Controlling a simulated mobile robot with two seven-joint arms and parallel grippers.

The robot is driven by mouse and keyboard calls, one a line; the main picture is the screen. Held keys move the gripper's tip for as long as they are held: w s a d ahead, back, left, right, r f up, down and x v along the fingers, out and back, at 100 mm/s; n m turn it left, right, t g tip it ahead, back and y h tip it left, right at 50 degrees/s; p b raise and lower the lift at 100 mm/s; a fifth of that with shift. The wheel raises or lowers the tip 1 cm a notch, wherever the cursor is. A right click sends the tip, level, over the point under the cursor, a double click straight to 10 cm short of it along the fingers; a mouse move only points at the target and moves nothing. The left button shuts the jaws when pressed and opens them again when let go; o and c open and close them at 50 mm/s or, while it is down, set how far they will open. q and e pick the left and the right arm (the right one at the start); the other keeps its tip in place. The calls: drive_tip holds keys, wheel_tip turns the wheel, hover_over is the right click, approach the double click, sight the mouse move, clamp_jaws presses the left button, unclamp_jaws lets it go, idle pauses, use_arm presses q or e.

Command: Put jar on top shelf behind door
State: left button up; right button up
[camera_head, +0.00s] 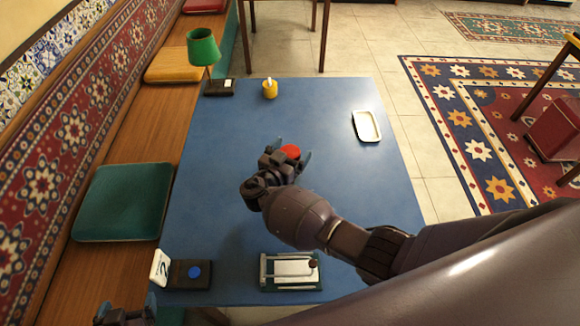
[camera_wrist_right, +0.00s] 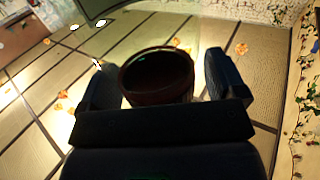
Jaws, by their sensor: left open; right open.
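My right gripper (camera_head: 290,155) is over the middle of the blue table, its fingers apart on either side of a small round red-topped object (camera_head: 291,151), which may be the jar. In the right wrist view a dark reddish-brown round vessel (camera_wrist_right: 157,75) shows between the open fingers of my right gripper (camera_wrist_right: 165,85). I cannot tell whether the fingers touch it. My left gripper (camera_head: 126,308) is at the bottom left edge of the head view, open and apart from the things on the table. No door or top shelf can be made out.
The blue table (camera_head: 330,110) holds a green lamp (camera_head: 203,48), a small yellow pot (camera_head: 269,89), a white tray (camera_head: 366,126), a white-and-green stand (camera_head: 291,268) and a dark box with a blue button (camera_head: 190,274). A cushioned bench (camera_head: 122,201) runs along the left.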

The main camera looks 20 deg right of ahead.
drive_tip(key=shift+c, duration=0.3)
drive_tip(key=c, duration=1.5)
